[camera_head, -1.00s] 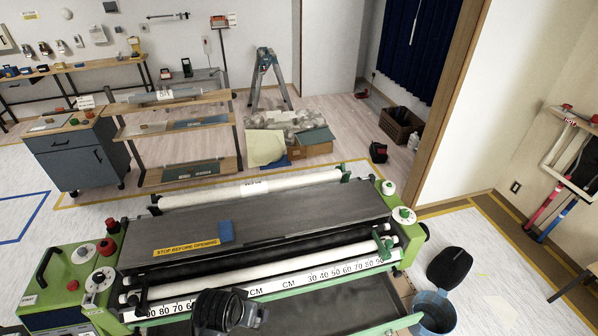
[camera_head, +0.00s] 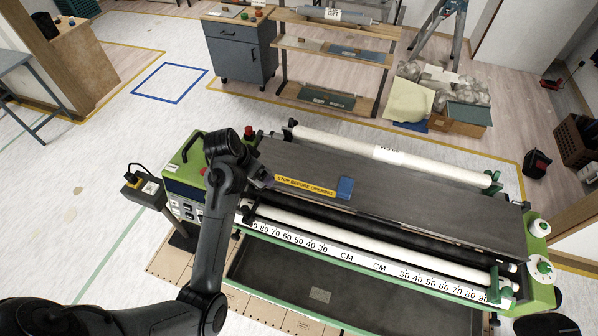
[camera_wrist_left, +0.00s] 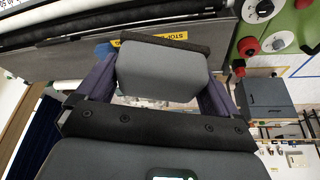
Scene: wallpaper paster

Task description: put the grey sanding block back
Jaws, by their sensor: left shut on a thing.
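My left gripper (camera_head: 262,181) is over the left part of the wallpaper machine, beside its yellow "STOP BEFORE OPENING" label. In the left wrist view the gripper (camera_wrist_left: 155,85) is shut on the grey sanding block (camera_wrist_left: 158,74), a rounded grey block with a dark strip along its upper edge. The block sits between the two purplish fingers. In the head view I cannot make out the block clearly at the gripper. My right gripper is not in view.
The machine's dark top cover (camera_head: 420,205) carries a blue block (camera_head: 345,187). White rollers and a centimetre scale (camera_head: 350,257) run along it. Behind stand a grey-blue cabinet (camera_head: 240,57) and a shelf rack (camera_head: 335,50). Floor to the left is mostly clear.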

